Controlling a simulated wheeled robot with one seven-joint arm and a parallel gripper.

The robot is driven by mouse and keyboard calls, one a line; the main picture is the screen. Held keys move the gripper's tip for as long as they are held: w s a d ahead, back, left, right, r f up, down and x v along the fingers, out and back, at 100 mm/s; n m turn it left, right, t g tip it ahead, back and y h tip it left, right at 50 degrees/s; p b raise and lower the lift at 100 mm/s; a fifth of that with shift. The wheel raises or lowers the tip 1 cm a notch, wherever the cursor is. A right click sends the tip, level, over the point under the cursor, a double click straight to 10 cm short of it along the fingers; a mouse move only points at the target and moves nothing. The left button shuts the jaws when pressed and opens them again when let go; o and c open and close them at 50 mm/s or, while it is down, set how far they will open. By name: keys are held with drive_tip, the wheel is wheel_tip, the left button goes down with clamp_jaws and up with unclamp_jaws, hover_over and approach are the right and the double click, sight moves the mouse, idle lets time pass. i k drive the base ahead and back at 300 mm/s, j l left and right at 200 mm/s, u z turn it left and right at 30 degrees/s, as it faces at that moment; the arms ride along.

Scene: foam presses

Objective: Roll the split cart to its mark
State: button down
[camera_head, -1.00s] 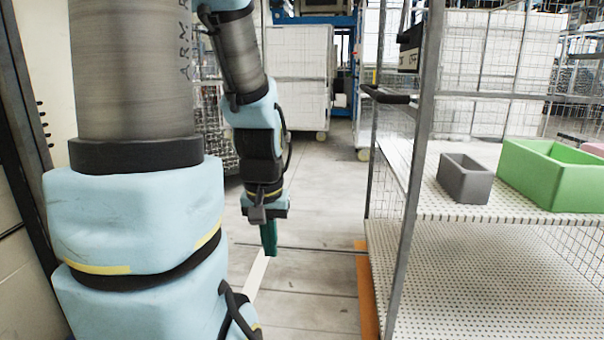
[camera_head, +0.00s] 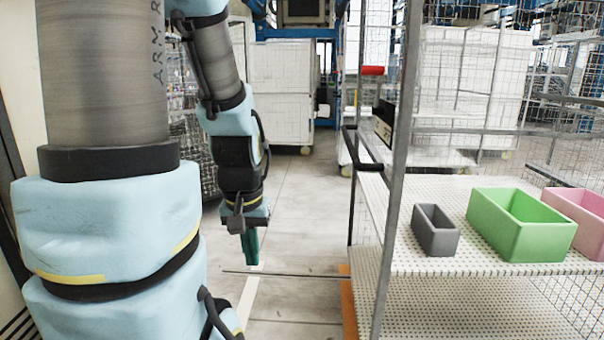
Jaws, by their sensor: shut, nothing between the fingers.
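A wire-sided cart with perforated white shelves (camera_head: 420,262) stands at the right. Its grey post is near the picture's middle right, and a black handle (camera_head: 366,150) sticks out on its left side. A grey bin (camera_head: 436,240), a green bin (camera_head: 520,236) and a pink bin (camera_head: 582,212) sit on its upper shelf. My gripper (camera_head: 250,248) hangs down over the floor left of the cart, its green fingers together and empty, apart from the handle. A white floor line (camera_head: 247,298) and an orange floor strip (camera_head: 348,300) show below. I cannot tell which marks the cart's place.
White-panelled wire carts (camera_head: 283,90) stand at the back, with another (camera_head: 470,80) behind the near cart. A red object (camera_head: 372,70) shows near the top. Grey floor (camera_head: 305,210) is open between my arm and the cart. Wire mesh stands behind my arm at left.

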sight(400, 292)
drive_tip(key=i+l, duration=0.3)
drive_tip(key=i, duration=0.15)
drive_tip(key=i+l+u, duration=0.1)
drive_tip(key=i+l, duration=0.2)
drive_tip(key=i, duration=0.15)
